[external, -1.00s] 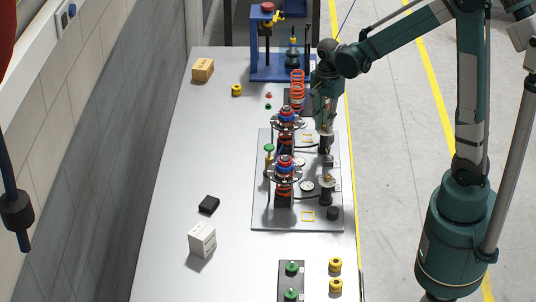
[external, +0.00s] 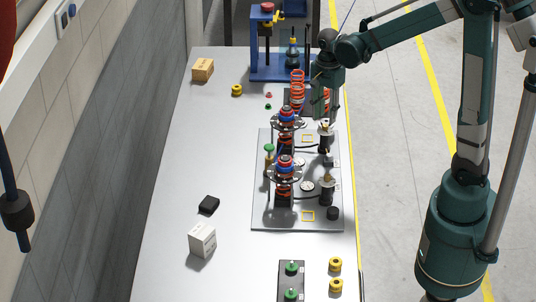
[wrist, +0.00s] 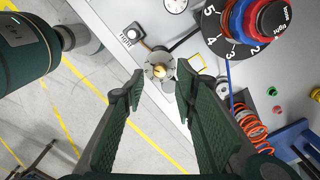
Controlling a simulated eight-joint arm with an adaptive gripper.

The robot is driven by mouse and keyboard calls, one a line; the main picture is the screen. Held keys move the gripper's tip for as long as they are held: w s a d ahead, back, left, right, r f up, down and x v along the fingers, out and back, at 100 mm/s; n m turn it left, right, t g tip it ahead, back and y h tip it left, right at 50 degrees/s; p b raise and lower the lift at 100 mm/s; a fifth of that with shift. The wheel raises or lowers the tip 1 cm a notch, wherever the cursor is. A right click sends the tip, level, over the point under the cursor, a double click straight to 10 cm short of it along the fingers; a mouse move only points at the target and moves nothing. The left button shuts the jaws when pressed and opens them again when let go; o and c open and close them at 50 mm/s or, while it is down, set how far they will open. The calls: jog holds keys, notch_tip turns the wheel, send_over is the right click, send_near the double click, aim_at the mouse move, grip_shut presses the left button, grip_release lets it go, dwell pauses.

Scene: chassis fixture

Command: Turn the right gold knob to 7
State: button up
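The far gold knob (external: 326,127) sits on a dark post on the grey chassis plate (external: 261,222). In the wrist view this gold knob (wrist: 160,71) stands on a round metal disc near a RIGHT label (wrist: 127,38). A second gold knob (external: 327,180) is on the nearer post. My gripper (external: 327,117) is just above the far knob; in the wrist view its open fingers (wrist: 160,76) frame the knob with gaps on both sides. A black numbered dial (wrist: 222,38) under a red and blue assembly shows 2 to 5. The knob's setting is too small to read.
Two spring assemblies (external: 285,165) with wide discs stand left of the knobs. An orange spring (external: 297,88) and a blue press frame (external: 254,55) are behind. A white box (external: 202,241) is at front left. The table's left half is mostly clear.

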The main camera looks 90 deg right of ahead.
aim_at(325, 125)
notch_tip(325, 125, up, 8)
dwell(0.5)
jog(key=shift+a+r, duration=0.1)
dwell(0.5)
jog(key=s+a+r+n+t, duration=0.1)
jog(key=s+a+n+t, duration=0.2)
jog(key=a+n, duration=0.9)
jog(key=s+a+r+n+t, duration=0.1)
jog(key=s+a+n+t, duration=0.2)
jog(key=a+n, duration=1)
jog(key=shift+a+t+b, duration=0.4)
jog(key=shift+a+t, duration=0.2)
jog(key=shift+a, duration=4.3)
jog(key=shift+o, duration=0.4)
jog(key=shift+s, duration=0.1)
